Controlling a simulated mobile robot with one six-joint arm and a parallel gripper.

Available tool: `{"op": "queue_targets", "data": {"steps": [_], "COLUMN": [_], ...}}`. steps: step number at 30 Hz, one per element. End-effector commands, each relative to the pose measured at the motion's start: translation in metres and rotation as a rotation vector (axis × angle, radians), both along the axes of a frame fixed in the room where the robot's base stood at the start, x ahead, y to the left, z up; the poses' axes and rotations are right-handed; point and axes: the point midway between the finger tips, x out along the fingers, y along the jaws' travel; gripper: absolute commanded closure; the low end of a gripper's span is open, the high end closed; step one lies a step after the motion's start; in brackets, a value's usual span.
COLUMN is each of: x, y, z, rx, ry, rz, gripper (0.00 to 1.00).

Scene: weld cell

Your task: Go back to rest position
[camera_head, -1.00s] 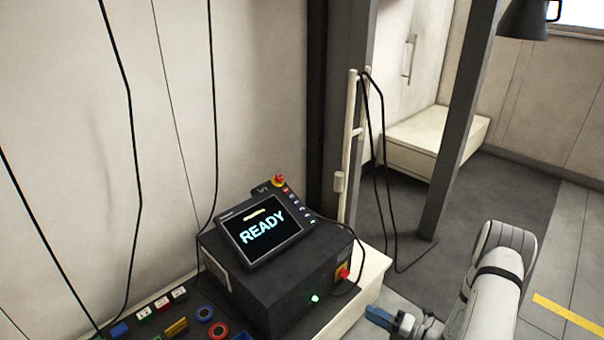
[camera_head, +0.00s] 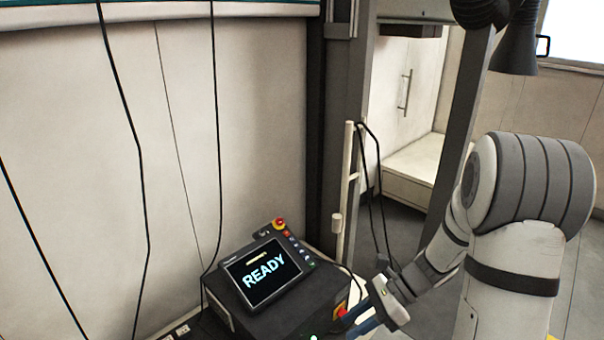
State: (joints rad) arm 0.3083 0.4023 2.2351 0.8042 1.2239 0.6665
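My gripper (camera_head: 362,322) is at the lower middle right, at the end of my grey and white arm. Its blue fingers point down and left, close in the picture to the red switch (camera_head: 341,312) on the control box. I see nothing held in it, but the fingertips are small and partly at the picture's edge, so their gap is unclear. Whether it touches the box cannot be told.
A black control box (camera_head: 275,318) carries a tilted screen (camera_head: 266,273) reading READY, with a red emergency button (camera_head: 279,224). A pale handle post (camera_head: 346,175) with hanging cables and a dark upright (camera_head: 455,125) stand behind. A dark lamp (camera_head: 515,45) hangs upper right.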

Motion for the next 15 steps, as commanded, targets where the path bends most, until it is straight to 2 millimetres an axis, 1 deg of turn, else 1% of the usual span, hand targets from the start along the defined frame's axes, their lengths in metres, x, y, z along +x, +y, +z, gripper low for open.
{"op": "queue_targets", "data": {"steps": [1,8,15], "x": [-0.007,-0.04,-0.07], "y": [0.002,0.001,-0.009], "z": [0.023,0.083,0.142], "rx": [-0.038,-0.205,-0.379], "ry": [-0.063,-0.336,-0.608], "rz": [0.069,0.397,0.753], "gripper": [0.68,0.68,0.68]}}
